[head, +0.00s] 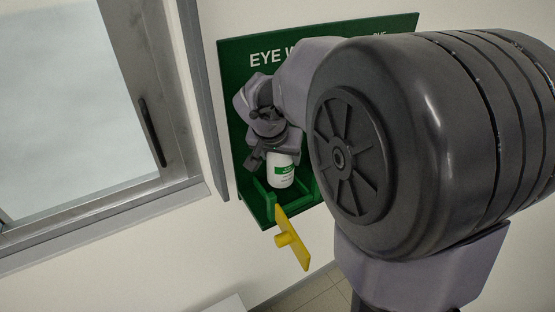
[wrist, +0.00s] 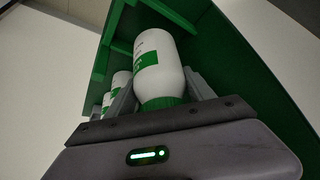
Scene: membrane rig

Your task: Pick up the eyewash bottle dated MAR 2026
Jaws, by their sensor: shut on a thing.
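A white eyewash bottle (wrist: 158,62) with a green label and a green cap sits between the fingers of my gripper (wrist: 160,93) in the wrist view. The fingers are shut on it near its cap end. The bottle (head: 281,173) also shows in the head view, below my gripper (head: 270,152), just above the green holder. I cannot tell whether it touches the holder. Its date is too small to read.
A green eyewash board (head: 235,100) on the wall carries the green holder (head: 264,200), with side walls close around the bottle. A yellow piece (head: 294,242) sticks out in front of the holder. A grey-framed window (head: 75,100) is at the left. My arm hides the board's right part.

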